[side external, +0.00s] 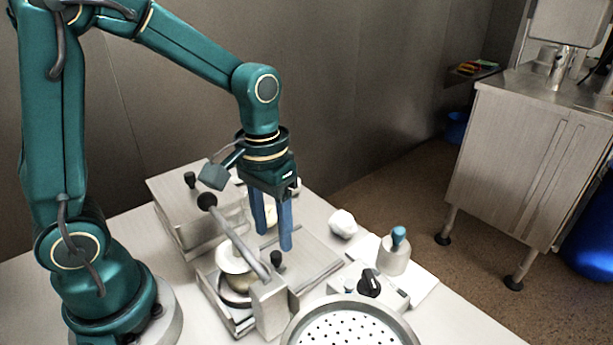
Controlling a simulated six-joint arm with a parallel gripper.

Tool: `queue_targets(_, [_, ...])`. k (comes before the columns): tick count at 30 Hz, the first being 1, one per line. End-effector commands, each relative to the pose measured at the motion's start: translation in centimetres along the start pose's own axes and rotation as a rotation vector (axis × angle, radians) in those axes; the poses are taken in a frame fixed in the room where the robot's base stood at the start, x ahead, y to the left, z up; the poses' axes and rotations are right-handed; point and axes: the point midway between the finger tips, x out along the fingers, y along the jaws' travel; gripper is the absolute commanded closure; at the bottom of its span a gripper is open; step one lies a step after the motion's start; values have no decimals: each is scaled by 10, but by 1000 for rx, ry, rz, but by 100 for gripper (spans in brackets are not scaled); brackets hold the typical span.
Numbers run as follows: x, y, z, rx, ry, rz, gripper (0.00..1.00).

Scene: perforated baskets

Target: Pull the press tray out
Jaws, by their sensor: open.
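A metal press with a long lever (236,235) stands on the white table. A flat metal tray (315,262) lies at its base, and I cannot tell how far it sits inside the press. A black knob (277,259) stands near the tray, just below my fingertips in the picture. My gripper (272,241) points down with its two blue fingers apart and nothing visible between them. The fingers are over the press area; I cannot tell their exact height. The lever and press body hide part of the tray.
A round pot (235,262) sits in the press's left part. A perforated basket (352,330) is at the front. A white lump (343,223) and a blue-knobbed weight (395,255) stand to the right. A metal box (175,195) stands behind left.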

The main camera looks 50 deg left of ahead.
Motion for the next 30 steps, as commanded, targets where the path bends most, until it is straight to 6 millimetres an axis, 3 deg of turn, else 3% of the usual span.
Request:
queue_targets(9, [37,0,1,2,-4,1,45])
queue_targets(20, [45,0,0,2,2,2,45])
queue_targets(21, [45,0,0,2,3,2,49])
queue_targets(25, [44,0,0,2,3,2,99])
queue_targets(30, [44,0,0,2,3,2,100])
